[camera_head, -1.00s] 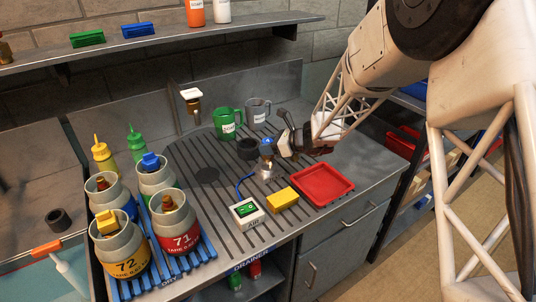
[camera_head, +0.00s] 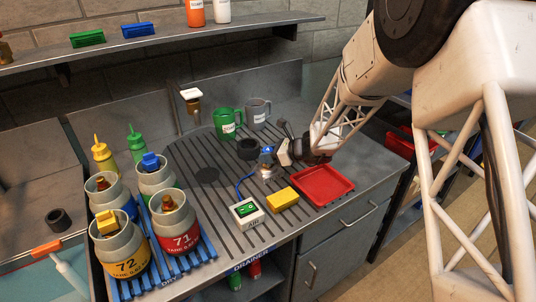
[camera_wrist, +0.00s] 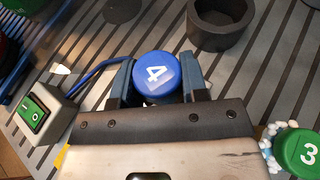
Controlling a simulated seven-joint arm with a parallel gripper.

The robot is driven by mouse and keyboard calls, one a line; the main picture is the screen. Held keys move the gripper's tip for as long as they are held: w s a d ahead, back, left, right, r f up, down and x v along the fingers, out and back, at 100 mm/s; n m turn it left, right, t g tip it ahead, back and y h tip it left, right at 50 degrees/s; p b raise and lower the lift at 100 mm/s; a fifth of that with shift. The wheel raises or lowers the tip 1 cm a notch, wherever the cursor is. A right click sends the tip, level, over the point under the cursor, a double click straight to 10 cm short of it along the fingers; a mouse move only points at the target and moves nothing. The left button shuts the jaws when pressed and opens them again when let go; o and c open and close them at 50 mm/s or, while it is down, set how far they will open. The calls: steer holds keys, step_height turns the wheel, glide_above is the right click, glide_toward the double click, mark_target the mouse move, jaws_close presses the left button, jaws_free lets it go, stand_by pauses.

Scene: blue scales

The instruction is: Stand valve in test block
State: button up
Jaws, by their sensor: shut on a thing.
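My gripper (camera_head: 272,156) is shut on a valve with a blue cap (camera_head: 267,150), marked 4. In the wrist view the blue cap (camera_wrist: 157,75) sits between the two fingers, and the gripper hides most of the valve's body. In the head view the valve looks upright, directly over a small silvery fitting (camera_head: 266,173) with a blue hose, seemingly the test block. I cannot tell how far the valve's lower end is inside it. A green cap marked 3 (camera_wrist: 307,150) shows at lower right in the wrist view.
A switch box (camera_head: 247,211), yellow sponge (camera_head: 283,199) and red tray (camera_head: 321,186) stand in front and right. A dark ring (camera_head: 248,149) and two mugs (camera_head: 228,122) are behind. Several grey pots, including one marked 71 (camera_head: 181,241), stand left. The ribbed drainer between is mostly clear.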

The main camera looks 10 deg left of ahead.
steer(key=o, duration=1.2)
steer(key=shift+f, duration=0.1)
steer(key=shift+r, duration=0.2)
steer(key=v, duration=1.2)
steer(key=shift+s, duration=0.1)
steer(key=s+d+r+n+g+h, duration=0.1)
steer(key=s+d+r+n+h, duration=0.15)
steer(key=s, duration=0.35)
steer(key=s+d+r+n+h, duration=0.1)
steer(key=s+d+r+n, duration=0.3)
steer(key=s, duration=0.2)
steer(key=s+d+r+n+g+h, duration=0.1)
steer(key=s+d+r+n+h, duration=0.1)
steer(key=s+d+r+n, duration=0.3)
steer(key=s+d+n+t+h, duration=0.1)
steer(key=s+d+n+h, duration=0.1)
steer(key=s+d, duration=0.2)
steer(key=s+d+r+n+t+h, duration=0.1)
steer(key=s+d+n+h, duration=0.2)
steer(key=s, duration=0.8)
steer(key=s+d+r+n+t+h, duration=0.1)
steer(key=s+d+n+h, duration=0.1)
steer(key=s+d, duration=0.4)
steer(key=shift+s+d+r+n+h, duration=0.1)
steer(key=shift+s+r+n+h, duration=0.15)
steer(key=shift+s, duration=0.35)
steer(key=shift+s+n+h, duration=0.1)
steer(key=shift+s+h, duration=0.2)
steer(key=shift+s, duration=0.35)
